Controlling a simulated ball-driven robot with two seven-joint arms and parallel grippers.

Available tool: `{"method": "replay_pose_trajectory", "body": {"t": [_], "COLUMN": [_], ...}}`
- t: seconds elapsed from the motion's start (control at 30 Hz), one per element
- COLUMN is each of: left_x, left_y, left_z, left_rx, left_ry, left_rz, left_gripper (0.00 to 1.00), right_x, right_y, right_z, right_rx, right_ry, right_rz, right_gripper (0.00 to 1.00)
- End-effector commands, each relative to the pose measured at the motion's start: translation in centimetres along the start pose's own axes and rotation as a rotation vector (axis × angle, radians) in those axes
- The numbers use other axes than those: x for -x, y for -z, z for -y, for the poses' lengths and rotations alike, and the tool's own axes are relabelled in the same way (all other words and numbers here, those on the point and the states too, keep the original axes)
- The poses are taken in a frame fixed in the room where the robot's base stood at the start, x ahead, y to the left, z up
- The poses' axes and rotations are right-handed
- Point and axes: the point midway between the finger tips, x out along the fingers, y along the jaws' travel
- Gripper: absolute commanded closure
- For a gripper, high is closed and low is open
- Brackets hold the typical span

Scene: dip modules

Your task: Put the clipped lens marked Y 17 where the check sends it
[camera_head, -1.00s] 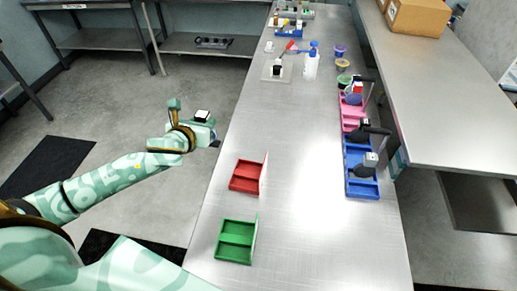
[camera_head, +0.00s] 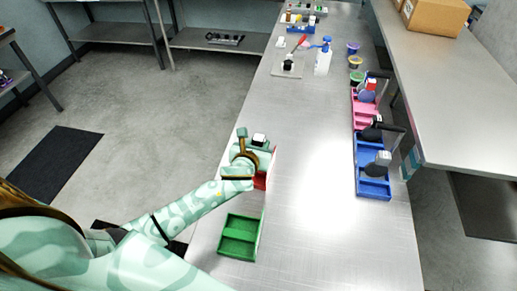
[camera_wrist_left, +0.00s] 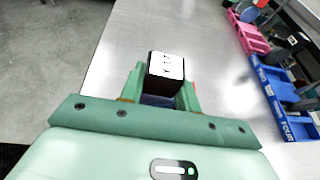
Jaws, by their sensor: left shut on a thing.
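My left gripper (camera_head: 257,149) is above the table's left part, at the red tray (camera_head: 274,160), and its arm hides most of that tray. In the left wrist view the gripper (camera_wrist_left: 163,92) is shut on a dark block with a white top (camera_wrist_left: 166,65). Dark characters show on the white top, too small to read surely. The block's white top also shows in the head view (camera_head: 260,138). The green tray (camera_head: 240,236) lies nearer on the table, with a divider and nothing seen inside. My right gripper is out of view.
A blue stand (camera_head: 373,190) and a pink stand (camera_head: 366,118) holding dark round pieces line the right edge. Behind are several small cups (camera_head: 356,62), a spray bottle (camera_head: 322,60) and a pale mat with a small block (camera_head: 286,70). The middle of the table is clear.

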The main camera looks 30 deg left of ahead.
Motion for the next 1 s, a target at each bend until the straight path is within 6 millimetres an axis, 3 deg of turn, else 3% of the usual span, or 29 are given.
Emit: {"method": "replay_pose_trajectory", "body": {"t": [0.07, 0.4, 0.43, 0.5, 0.83, 1.0], "left_x": [-0.4, -0.5, -0.5, -0.5, -0.2, 2.6], "left_y": [1.0, 1.1, 1.1, 1.1, 0.8, 0.8], "left_z": [0.0, 0.0, 0.0, 0.0, 0.0, 0.0], "left_rx": [0.001, 0.000, 0.001, 0.001, 0.001, 0.001], "left_ry": [0.000, 0.001, 0.001, 0.001, 0.001, 0.002], "left_rz": [-0.001, 0.001, 0.001, 0.001, 0.001, 0.000], "left_gripper": [0.94, 0.94, 0.62, 0.46, 0.46, 0.46], "right_x": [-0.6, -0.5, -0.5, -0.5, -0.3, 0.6], "right_y": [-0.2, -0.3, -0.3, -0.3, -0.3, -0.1], "right_z": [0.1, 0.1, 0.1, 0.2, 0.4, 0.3], "right_rx": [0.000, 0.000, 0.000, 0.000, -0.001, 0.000], "right_ry": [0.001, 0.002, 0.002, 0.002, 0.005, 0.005], "right_rz": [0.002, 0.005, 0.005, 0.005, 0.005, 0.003], "right_gripper": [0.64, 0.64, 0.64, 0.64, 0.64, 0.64]}}
